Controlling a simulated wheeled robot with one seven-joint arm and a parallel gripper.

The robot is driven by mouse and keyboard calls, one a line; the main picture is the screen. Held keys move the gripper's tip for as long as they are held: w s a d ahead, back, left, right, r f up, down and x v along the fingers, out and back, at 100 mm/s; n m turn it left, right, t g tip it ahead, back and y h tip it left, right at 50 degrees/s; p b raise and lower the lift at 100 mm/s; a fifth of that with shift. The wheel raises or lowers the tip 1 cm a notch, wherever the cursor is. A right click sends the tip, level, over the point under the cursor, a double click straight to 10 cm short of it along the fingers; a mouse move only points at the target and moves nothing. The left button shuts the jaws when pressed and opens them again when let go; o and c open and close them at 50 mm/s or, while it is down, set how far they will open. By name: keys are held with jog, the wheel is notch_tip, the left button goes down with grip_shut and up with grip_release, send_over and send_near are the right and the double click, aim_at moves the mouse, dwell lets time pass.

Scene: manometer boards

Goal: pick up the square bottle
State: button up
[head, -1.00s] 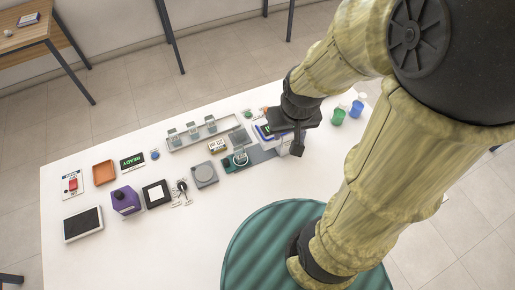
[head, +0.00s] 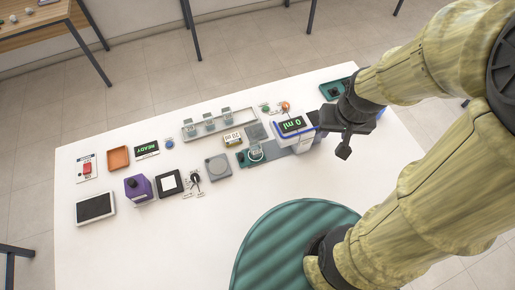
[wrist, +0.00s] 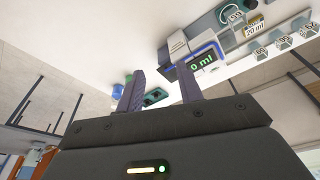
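My gripper (head: 344,150) is above the right part of the table, far to the right of the purple bottle. In the wrist view my gripper (wrist: 162,82) has its two fingers well apart with nothing between them held.
Right of the purple bottle are a black-framed white pad (head: 170,183), a grey round-topped plate (head: 217,166) and a device reading 0 ml (head: 292,125). A dark-screen tablet (head: 95,207) lies close in front-left. The front table is clear.

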jog(key=shift+o, duration=0.6)
jog(key=n+g, duration=0.3)
jog(key=n, duration=0.2)
send_over(255, 143)
notch_tip(255, 143, down, 5)
jog(key=shift+f, duration=0.1)
notch_tip(255, 143, down, 12)
jog(key=shift+f+p, duration=0.1)
jog(key=shift+p, duration=0.9)
